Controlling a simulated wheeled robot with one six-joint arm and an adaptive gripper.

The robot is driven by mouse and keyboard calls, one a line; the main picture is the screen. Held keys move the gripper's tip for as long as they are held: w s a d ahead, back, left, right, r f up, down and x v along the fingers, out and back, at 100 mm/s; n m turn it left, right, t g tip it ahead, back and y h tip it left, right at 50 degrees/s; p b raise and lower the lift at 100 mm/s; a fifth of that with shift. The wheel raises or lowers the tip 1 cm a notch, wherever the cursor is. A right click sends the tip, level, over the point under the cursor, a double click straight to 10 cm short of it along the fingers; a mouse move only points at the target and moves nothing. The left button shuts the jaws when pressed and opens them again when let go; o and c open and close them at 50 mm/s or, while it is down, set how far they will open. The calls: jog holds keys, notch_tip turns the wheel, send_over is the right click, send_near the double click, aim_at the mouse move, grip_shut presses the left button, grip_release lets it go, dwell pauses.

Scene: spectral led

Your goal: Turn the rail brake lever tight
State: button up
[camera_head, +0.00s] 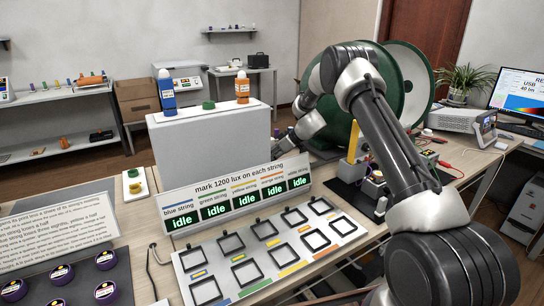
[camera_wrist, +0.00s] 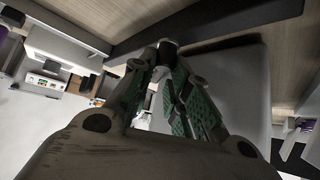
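I cannot pick out the rail brake lever with certainty in either view. My gripper (camera_head: 284,138) is beyond the white box, left of the green sphere, and is partly hidden by the box and the display panel. In the wrist view, the green-padded fingers of my gripper (camera_wrist: 166,50) come together at their tips. A small dark piece shows at the tips, and I cannot tell whether it is part of the fingers. No object is clearly held. A yellow post (camera_head: 354,141) stands on a black base, partly behind my arm.
A large open green sphere (camera_head: 408,78) stands behind my arm. A white box (camera_head: 212,136) carries blue and orange bottles. The panel of idle displays (camera_head: 240,199) and a tray of square frames (camera_head: 180,262) fill the front. A spectrometer-like instrument (camera_head: 462,121) stands at right.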

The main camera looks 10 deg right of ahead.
grip_shut()
jog(key=m+t+h, duration=0.2)
jog(key=m, duration=0.1)
jog(key=shift+m, duration=0.4)
jog(key=shift+m+t+h, duration=0.6)
jog(key=shift+m+h, duration=0.8)
jog(key=shift+m, duration=0.5)
jog(key=o, duration=0.7)
grip_release()
jog(key=shift+c, duration=0.2)
notch_tip(320, 180, up, 10)
jog(key=shift+r, duration=0.1)
